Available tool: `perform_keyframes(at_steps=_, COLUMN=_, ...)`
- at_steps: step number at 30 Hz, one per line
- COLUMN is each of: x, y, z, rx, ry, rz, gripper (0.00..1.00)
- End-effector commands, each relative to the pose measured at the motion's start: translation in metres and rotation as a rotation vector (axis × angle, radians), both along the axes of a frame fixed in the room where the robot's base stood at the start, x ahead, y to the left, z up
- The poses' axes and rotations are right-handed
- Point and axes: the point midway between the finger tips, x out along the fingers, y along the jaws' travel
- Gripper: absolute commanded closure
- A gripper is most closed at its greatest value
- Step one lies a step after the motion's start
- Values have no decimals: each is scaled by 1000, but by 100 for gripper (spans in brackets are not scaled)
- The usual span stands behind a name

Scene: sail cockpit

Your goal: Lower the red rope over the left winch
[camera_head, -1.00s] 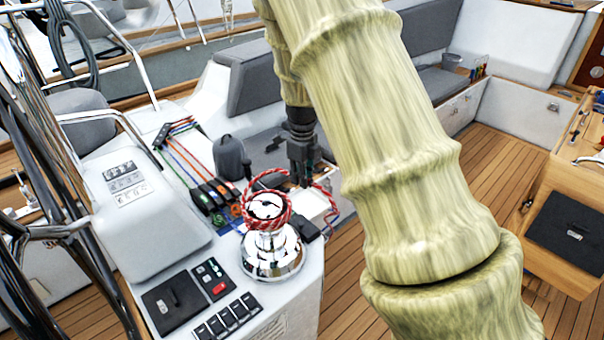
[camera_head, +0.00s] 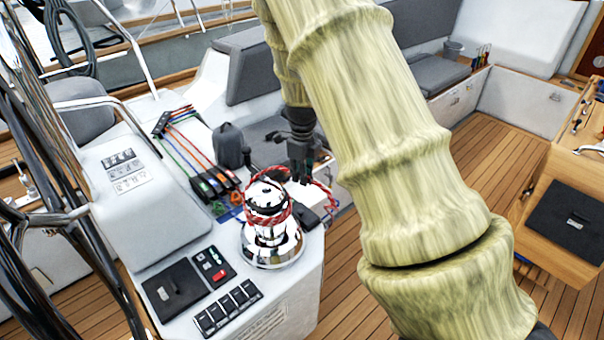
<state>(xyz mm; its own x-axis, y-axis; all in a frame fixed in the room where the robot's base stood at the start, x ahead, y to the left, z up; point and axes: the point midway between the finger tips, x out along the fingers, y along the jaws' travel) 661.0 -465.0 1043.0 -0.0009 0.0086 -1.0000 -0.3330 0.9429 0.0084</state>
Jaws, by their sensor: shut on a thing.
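The left winch (camera_head: 269,229) is a shiny chrome drum with a dark top on the white cockpit side. The red-and-white rope (camera_head: 286,214) forms a loop around the upper part of the drum, below its top. The rope runs from the loop to the right, toward my gripper (camera_head: 304,178). My gripper is dark and points down just right of and behind the winch, at the end of my bamboo-textured arm. It is shut on the rope; the fingertips are small and partly hard to make out.
Colored lines run into a row of clutches (camera_head: 213,183) left behind the winch. A black rounded cover (camera_head: 231,146) stands behind it. Switch panels (camera_head: 228,307) lie in front.

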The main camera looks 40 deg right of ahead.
Motion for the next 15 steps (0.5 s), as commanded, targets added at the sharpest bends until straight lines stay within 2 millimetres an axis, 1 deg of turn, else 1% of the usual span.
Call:
perform_keyframes(at_steps=5, x=0, y=0, z=-4, rx=0, ry=0, rz=0, gripper=100)
perform_keyframes(at_steps=15, x=0, y=0, z=-24, rx=0, ry=1, rz=1, gripper=100)
